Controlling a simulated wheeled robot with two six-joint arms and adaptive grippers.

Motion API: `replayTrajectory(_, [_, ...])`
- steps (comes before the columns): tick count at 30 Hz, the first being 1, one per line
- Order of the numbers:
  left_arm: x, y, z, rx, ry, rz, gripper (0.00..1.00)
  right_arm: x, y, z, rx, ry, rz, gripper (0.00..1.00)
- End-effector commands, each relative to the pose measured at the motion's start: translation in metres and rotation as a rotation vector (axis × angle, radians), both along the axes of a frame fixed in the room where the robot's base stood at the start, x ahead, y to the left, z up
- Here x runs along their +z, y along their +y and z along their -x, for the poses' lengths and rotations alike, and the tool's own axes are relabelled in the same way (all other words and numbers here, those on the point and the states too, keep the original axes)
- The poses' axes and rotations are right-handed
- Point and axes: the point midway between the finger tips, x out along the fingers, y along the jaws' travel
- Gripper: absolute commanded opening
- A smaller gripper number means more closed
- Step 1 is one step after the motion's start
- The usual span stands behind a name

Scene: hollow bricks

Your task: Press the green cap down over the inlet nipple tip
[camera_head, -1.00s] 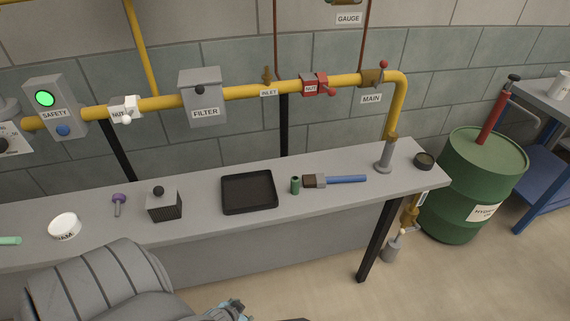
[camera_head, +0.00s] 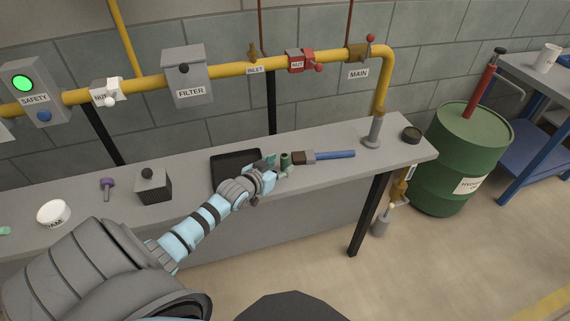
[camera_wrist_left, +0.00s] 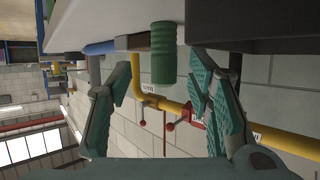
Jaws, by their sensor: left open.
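The green cap (camera_head: 285,160) is a small ribbed cylinder standing on the grey bench, between the black tray and the brush. In the left wrist view the cap (camera_wrist_left: 163,53) shows large, ahead of the fingers and between their lines. My left gripper (camera_head: 274,165) is open beside the cap, its fingers close to it. In the left wrist view the open fingers (camera_wrist_left: 160,88) hold nothing. The inlet nipple (camera_head: 253,52) is a small brass fitting upright on the yellow pipe, above the INLET label (camera_head: 255,70). Its tip is bare. My right gripper is not in view.
The black tray (camera_head: 228,158) lies left of the cap, partly behind my left gripper. A blue-handled brush (camera_head: 330,155) lies to its right.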

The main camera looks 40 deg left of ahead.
Motion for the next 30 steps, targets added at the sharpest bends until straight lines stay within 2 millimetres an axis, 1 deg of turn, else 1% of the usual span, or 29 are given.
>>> replayTrajectory(1, [-0.008, 0.002, -0.008, 0.002, -0.002, 0.002, 0.46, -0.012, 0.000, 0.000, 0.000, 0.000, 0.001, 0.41])
replayTrajectory(3, [-0.015, 0.007, -0.022, 0.002, -0.003, 0.003, 0.46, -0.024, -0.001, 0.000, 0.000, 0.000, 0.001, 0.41])
replayTrajectory(6, [-0.020, 0.009, -0.037, 0.002, -0.002, 0.001, 0.46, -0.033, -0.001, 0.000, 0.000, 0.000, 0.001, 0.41])
replayTrajectory(9, [-0.019, 0.009, -0.041, 0.000, 0.000, 0.001, 0.46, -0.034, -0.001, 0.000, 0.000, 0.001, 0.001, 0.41])
replayTrajectory(13, [-0.017, 0.009, -0.041, 0.000, 0.000, 0.000, 0.46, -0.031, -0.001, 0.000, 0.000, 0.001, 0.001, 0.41])
replayTrajectory(14, [-0.017, 0.009, -0.041, 0.000, 0.000, 0.000, 0.43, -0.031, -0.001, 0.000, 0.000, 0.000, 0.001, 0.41])
replayTrajectory(15, [-0.017, 0.009, -0.041, 0.000, 0.000, 0.000, 0.37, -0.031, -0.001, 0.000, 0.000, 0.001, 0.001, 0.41])
replayTrajectory(22, [-0.017, 0.009, -0.041, 0.000, 0.001, 0.000, 0.00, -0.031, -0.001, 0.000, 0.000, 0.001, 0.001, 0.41])
replayTrajectory(30, [-0.016, 0.009, -0.041, 0.000, 0.001, 0.000, 0.00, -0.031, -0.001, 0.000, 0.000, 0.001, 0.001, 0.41])
